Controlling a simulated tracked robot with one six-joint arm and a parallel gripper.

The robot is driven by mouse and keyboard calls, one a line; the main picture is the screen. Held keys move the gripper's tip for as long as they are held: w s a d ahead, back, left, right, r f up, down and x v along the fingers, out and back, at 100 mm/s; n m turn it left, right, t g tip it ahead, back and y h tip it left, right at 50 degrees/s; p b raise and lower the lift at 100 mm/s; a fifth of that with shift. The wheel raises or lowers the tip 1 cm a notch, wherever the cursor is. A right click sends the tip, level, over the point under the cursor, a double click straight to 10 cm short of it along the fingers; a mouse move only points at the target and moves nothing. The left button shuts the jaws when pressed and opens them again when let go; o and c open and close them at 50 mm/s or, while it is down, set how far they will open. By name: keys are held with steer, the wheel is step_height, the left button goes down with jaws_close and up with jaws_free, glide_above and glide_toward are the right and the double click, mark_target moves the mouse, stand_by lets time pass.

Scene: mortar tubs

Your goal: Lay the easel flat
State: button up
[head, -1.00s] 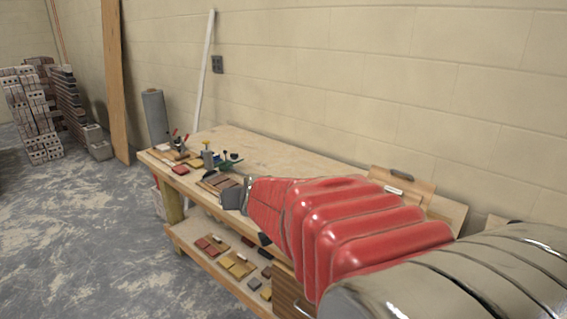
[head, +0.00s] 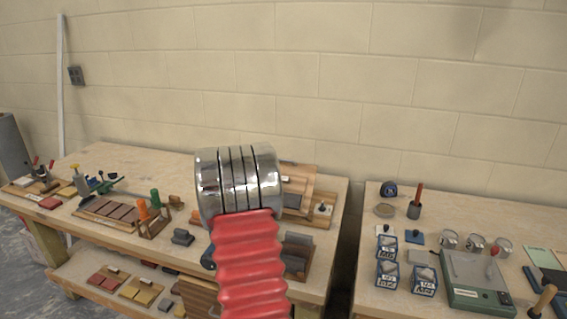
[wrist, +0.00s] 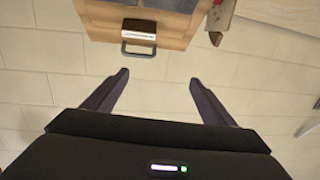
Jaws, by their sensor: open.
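The easel, a wooden board leaning upright near the wall at the back of the left bench (head: 335,205), is partly hidden behind my arm in the head view (head: 306,178). In the wrist view, which looks upside down, the board (wrist: 98,20) fills the top, with a dark handle-like bar (wrist: 139,50) at its edge. My gripper (wrist: 158,78) is open and empty, its two fingers apart in front of the bare wall, short of that edge and not touching it. The head view hides the gripper behind my red and silver arm.
Brick samples (head: 108,209), tools with orange and green handles (head: 150,207) and grey blocks (head: 182,237) lie left of my arm. A second bench, across a narrow gap, holds blue-framed boxes (head: 387,274), cans (head: 449,239) and a grey-green device (head: 476,280).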

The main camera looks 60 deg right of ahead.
mark_target(285, 160)
steer(key=shift+m+g+h, duration=0.5)
steer(key=shift+g, duration=0.4)
steer(key=s+d, duration=0.1)
steer(key=s, duration=0.1)
steer(key=s+d+f, duration=0.1)
steer(key=d, duration=0.1)
steer(key=shift+s+f, duration=0.2)
steer(key=shift+s, duration=0.15)
steer(key=shift+w+d, duration=0.35)
steer(key=shift+d, duration=1.9)
steer(key=shift+w+d, duration=0.4)
steer(key=shift+d, duration=1.9)
steer(key=shift+w+d, duration=0.35)
steer(key=shift+d, duration=1.9)
steer(key=shift+c, duration=0.7)
steer(key=c, duration=1)
steer(key=shift+a, duration=0.15)
steer(key=shift+c, duration=0.3)
